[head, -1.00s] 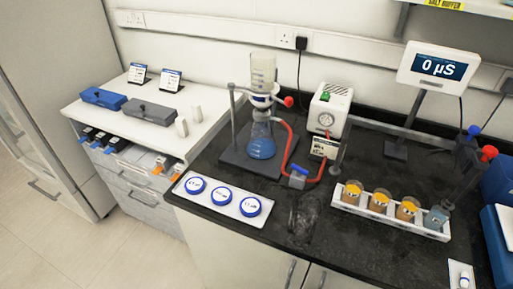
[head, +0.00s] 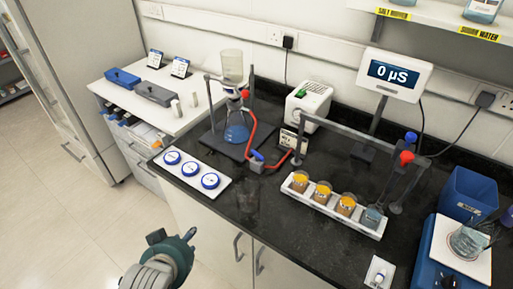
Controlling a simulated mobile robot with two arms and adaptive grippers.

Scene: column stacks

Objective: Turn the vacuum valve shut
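The vacuum valve (head: 257,162) is a small grey block with a blue handle, standing on the black bench. Red tubing (head: 281,163) joins it to the flask side and to the white vacuum pump (head: 304,106). The handle's exact angle is too small to judge. The filter flask (head: 236,127) holds blue liquid and stands on a dark base under a clear funnel (head: 230,66). My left gripper (head: 172,237) is low in front of the bench, well short of the valve and apart from it. Its finger opening is unclear. My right gripper is not in view.
A white tray with blue round lids (head: 191,170) lies at the bench's front left edge. A rack of amber beakers (head: 333,200) stands right of the valve. A grey frame with red and blue knobs (head: 407,158) rises behind it.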

